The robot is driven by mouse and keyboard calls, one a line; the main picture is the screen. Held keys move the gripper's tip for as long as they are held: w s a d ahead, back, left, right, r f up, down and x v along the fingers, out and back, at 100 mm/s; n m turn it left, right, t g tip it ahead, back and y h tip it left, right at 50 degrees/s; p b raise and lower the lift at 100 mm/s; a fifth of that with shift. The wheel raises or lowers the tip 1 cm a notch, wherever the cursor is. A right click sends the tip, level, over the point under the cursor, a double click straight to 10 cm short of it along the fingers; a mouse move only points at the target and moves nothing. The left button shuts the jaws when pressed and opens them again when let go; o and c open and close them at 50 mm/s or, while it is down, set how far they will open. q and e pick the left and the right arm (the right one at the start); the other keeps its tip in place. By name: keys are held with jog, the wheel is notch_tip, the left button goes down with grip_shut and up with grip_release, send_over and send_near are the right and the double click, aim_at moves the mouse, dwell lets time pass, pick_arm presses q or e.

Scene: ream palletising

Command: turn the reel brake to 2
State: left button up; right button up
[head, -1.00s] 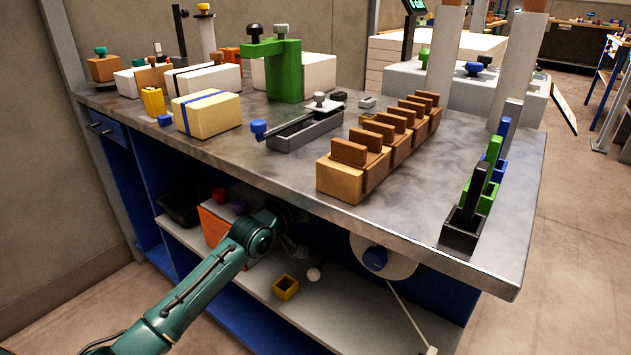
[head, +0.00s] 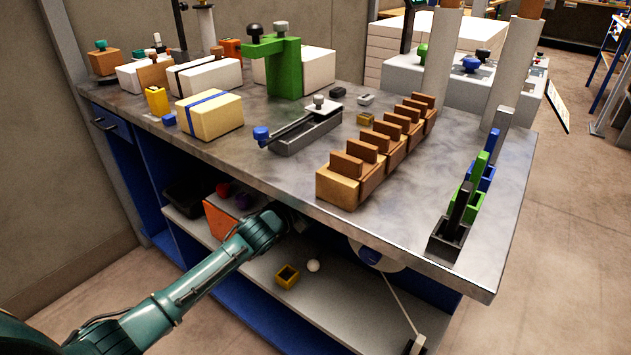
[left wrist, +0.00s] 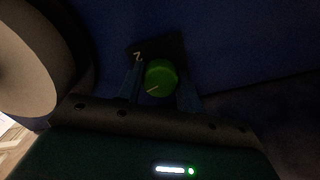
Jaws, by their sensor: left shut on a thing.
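The reel brake is a green round knob (left wrist: 161,77) on a dark plate (left wrist: 172,48) in the left wrist view. A yellow line on the knob points to its lower left. A pale 2 (left wrist: 138,57) is marked at the plate's upper left, apart from the line's end. My left gripper (left wrist: 160,85) is shut on the knob, a finger on each side. In the head view my left arm reaches under the bench front and its gripper is mostly hidden in shadow. The white reel (head: 392,262) hangs under the bench top, right of my arm. My right gripper is out of view.
The bench top (head: 240,165) overhangs my left gripper. In the left wrist view the pale reel (left wrist: 25,65) is close on the left.

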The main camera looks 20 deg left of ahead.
pick_arm(q)
jog(key=m, duration=0.3)
jog(key=shift+p, duration=0.35)
jog(key=shift+m, duration=2.9)
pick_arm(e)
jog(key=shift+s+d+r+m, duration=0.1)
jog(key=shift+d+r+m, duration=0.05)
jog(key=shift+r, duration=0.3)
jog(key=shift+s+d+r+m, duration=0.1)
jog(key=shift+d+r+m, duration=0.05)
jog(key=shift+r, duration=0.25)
pick_arm(q)
jog(key=o, duration=1)
jog(key=shift+s, duration=0.1)
jog(key=p+v, duration=0.2)
jog(key=v, duration=1.1)
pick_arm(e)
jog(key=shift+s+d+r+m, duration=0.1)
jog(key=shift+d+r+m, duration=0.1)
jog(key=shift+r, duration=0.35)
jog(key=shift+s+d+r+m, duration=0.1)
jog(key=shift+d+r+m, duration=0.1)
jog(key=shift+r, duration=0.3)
